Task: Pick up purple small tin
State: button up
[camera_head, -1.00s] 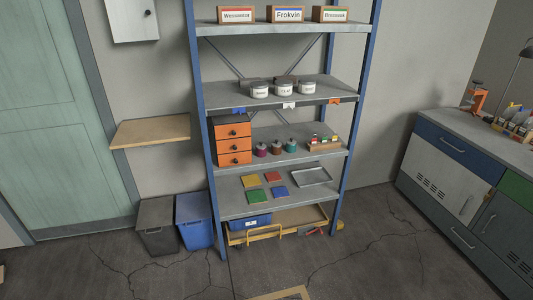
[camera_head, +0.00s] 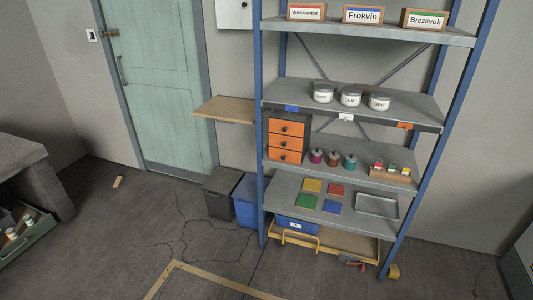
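A small purple tin (camera_head: 317,157) with a grey top stands upright on the middle shelf (camera_head: 345,177) of the blue-posted rack. It is the leftmost of three similar small containers. A brown one (camera_head: 333,159) stands beside it, then a teal one (camera_head: 350,162). The orange-fronted drawer unit (camera_head: 287,143) stands just left of the purple tin. Nothing blocks my sight of the tin. My gripper is not in view.
Coloured squares and a metal tray (camera_head: 377,206) lie on the shelf below. White jars (camera_head: 351,97) stand above. Two bins (camera_head: 251,200) stand left of the rack. A concrete bench (camera_head: 32,188) is at the far left. Open floor lies in front.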

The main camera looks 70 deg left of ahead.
aim_at(315, 159)
jog(key=i+j+u, duration=0.25)
jog(key=i+u, duration=0.2)
jog(key=i+j+u, duration=0.15)
jog(key=i+u, duration=0.75)
jog(key=i+l+u, duration=0.2)
jog(key=i+u, duration=0.25)
jog(key=i+j+u, duration=0.1)
jog(key=i, duration=0.55)
